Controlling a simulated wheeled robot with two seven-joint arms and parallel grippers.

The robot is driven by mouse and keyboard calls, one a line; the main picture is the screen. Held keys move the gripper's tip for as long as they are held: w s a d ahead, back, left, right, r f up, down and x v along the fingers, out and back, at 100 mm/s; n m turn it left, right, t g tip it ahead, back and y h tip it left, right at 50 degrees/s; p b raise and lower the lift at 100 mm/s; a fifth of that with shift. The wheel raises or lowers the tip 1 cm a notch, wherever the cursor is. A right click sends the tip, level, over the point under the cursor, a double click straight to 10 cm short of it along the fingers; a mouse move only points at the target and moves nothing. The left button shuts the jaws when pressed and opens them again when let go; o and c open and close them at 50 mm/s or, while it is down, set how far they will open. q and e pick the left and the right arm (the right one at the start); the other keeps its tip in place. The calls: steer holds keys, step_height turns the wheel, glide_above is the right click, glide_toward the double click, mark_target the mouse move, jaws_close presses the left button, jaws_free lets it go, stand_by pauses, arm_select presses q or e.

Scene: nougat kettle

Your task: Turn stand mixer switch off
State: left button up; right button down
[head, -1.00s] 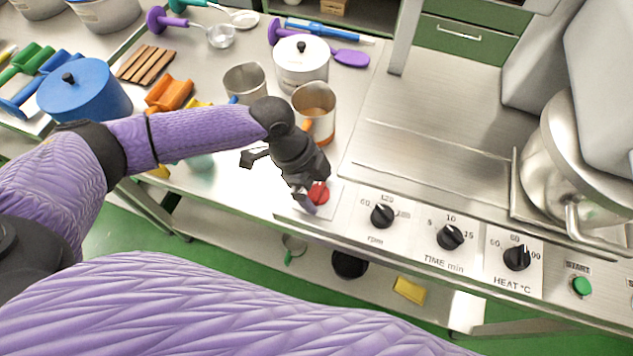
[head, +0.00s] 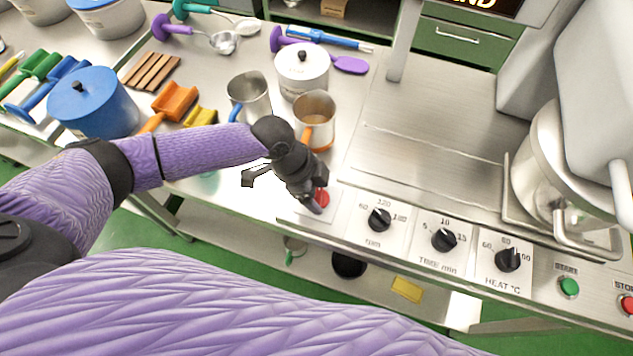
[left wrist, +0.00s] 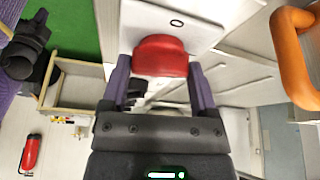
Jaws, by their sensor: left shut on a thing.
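The red switch (head: 323,197) sits on the left end of the machine's front panel, mostly covered by my gripper in the head view. My left gripper (head: 314,205) reaches down onto it. In the left wrist view the red switch (left wrist: 162,55) lies between the two purple fingers of my left gripper (left wrist: 160,76), which is shut on it. A small "O" mark shows on the pale plate beyond it. The steel mixer bowl (head: 536,170) stands at the right of the head view.
Black rpm (head: 380,220), time (head: 444,240) and heat (head: 508,260) knobs line the panel, then a green start button (head: 569,287) and a red stop button (head: 628,305). A steel jug with an orange handle (head: 314,112) stands close behind my left gripper.

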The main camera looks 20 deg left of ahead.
arm_select(q)
steer(key=n+t+p, duration=0.1)
steer(key=n+p, duration=0.2)
steer(key=n+t+y+p, duration=0.1)
steer(key=n+p, duration=0.2)
steer(key=n+y+p, duration=0.1)
steer(key=n+p, duration=0.2)
steer(key=shift+s+d+r+t+p, duration=0.15)
steer(key=shift+r+t+p, duration=0.1)
steer(key=shift+t+p, duration=0.15)
steer(key=n+y+p, duration=0.1)
steer(key=n+p, duration=0.1)
steer(key=n, duration=0.1)
steer(key=shift+f+t, duration=0.1)
steer(key=shift+t, duration=0.2)
steer(key=shift+f+n+y+p, duration=0.1)
steer(key=shift+n+y+p, duration=0.5)
steer(key=shift+n, duration=1.1)
steer(key=shift+d, duration=0.1)
steer(key=o, duration=1.1)
steer(key=p+v, duration=0.5)
steer(key=v, duration=0.5)
steer(key=shift+s+d, duration=0.1)
